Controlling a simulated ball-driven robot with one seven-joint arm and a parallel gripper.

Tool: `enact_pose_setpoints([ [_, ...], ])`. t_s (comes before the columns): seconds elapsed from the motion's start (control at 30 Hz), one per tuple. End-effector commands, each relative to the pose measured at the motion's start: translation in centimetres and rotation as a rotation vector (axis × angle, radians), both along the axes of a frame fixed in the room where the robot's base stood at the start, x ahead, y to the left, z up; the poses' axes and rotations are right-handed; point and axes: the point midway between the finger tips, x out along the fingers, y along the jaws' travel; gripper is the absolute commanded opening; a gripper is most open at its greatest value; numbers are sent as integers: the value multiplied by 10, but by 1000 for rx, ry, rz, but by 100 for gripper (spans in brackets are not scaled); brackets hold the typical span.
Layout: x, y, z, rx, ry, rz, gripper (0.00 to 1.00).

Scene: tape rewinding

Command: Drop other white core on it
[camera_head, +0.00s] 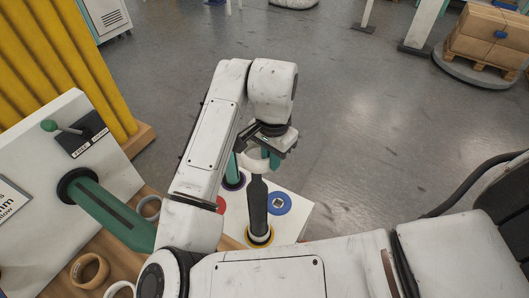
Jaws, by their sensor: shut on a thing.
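My gripper (263,155) is at the end of my arm, pointing down over the white board. It is shut on a white core (253,161), a short ring. The core is at the top of a dark upright post (258,207); I cannot tell whether it is around the post or just above it. A yellow ring (260,236) with a pale piece surrounds the post's foot.
The white board (295,222) also bears a blue disc (283,207), a red disc partly hidden by my arm, and a green post (233,170) with a purple base. A tan ring (89,271) lies on the wooden table. A machine with a green roller (115,215) stands left.

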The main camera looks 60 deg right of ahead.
Motion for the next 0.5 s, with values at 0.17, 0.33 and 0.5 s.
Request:
enact_pose_setpoints([
  [0.17, 0, 0, -12, 1, 0, 1, 0],
  [0.33, 0, 0, -27, 0, -1, 1, 0],
  [0.5, 0, 0, -43, 0, -1, 1, 0],
])
